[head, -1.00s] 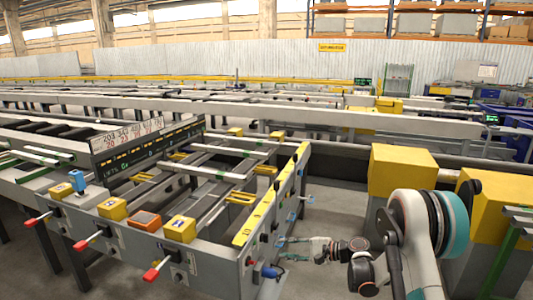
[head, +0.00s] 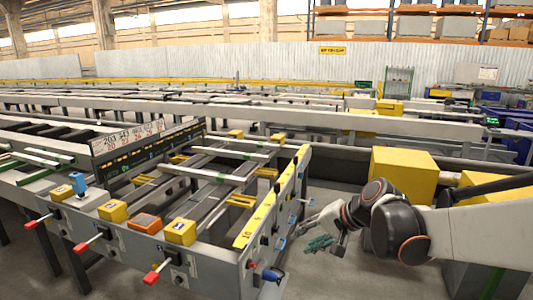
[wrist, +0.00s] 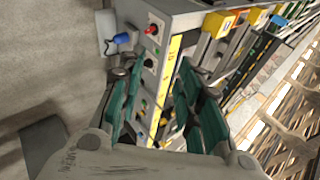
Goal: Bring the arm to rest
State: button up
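My gripper (head: 328,243) hangs over the floor just right of the runout table (head: 215,262), apart from the table's yellow-topped right side. My arm reaches in from the right edge of the head view. In the wrist view, the two green-padded fingers of my gripper (wrist: 160,88) stand apart with nothing held between them. The table's end panel (wrist: 168,22), with its knobs and red handle, shows beyond the fingertips there.
Red-handled levers (head: 155,272) stick out of the table's front. A blue plug-like part (head: 272,274) juts from its near right corner. A yellow block (head: 403,172) stands behind my arm. Grey floor lies open below my gripper.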

jog(key=s+d+n+h, duration=0.3)
jog(key=s+d, duration=0.1)
jog(key=s, duration=0.8)
jog(key=s+d+n+t+h, duration=0.1)
jog(key=s+d+n+h, duration=0.2)
jog(key=s, duration=0.9)
jog(key=shift+s+d+r, duration=0.2)
jog(key=shift+d+r, duration=0.05)
jog(key=shift+d, duration=0.75)
jog(key=shift+w, duration=0.1)
